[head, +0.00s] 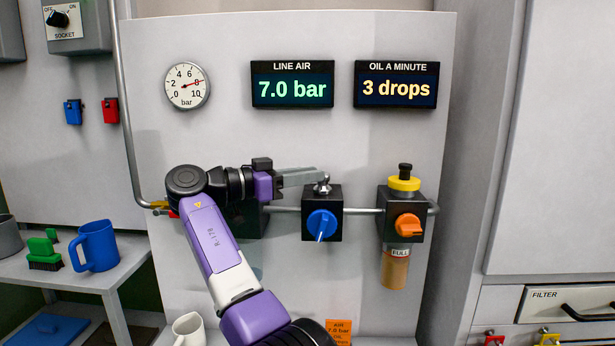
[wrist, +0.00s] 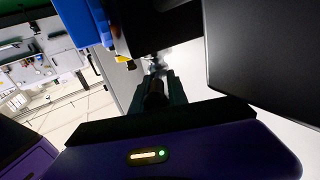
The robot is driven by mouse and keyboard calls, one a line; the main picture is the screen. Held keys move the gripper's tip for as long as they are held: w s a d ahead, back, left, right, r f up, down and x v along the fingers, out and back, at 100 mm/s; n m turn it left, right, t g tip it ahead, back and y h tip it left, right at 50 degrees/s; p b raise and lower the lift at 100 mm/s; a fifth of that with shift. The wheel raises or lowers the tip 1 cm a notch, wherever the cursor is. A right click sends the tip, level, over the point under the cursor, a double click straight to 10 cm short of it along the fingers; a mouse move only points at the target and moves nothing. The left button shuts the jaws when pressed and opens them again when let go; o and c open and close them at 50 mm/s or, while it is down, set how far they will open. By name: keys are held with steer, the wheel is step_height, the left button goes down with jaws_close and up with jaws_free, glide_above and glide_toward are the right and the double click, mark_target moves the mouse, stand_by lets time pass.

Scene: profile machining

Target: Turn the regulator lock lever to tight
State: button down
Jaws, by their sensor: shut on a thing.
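The regulator (head: 337,197) is the black block in the middle of the pipe. On its front is a round blue knob (head: 320,222) with a pale blue lever pointing down and slightly left. A silver fitting (head: 322,186) stands on top of the block. My gripper (head: 318,175) reaches in from the left, level, with its fingertips at the top of this fitting. In the wrist view my gripper (wrist: 155,92) is shut, with silver metal (wrist: 157,62) at the fingertips. The fingers partly hide the fitting, and I cannot tell its exact turn.
To the right stands the oiler with its orange knob (head: 408,225), yellow collar (head: 404,184) and oil bowl (head: 394,270). The line air display (head: 292,84) reads 7.0 bar; the oil display (head: 396,84) reads 3 drops. My arm hides part of another black block (head: 250,222) at left.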

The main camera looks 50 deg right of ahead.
steer(key=shift+d, duration=0.15)
steer(key=c, duration=1.4)
jaws_free()
steer(key=v, duration=0.8)
steer(key=shift+c, duration=0.5)
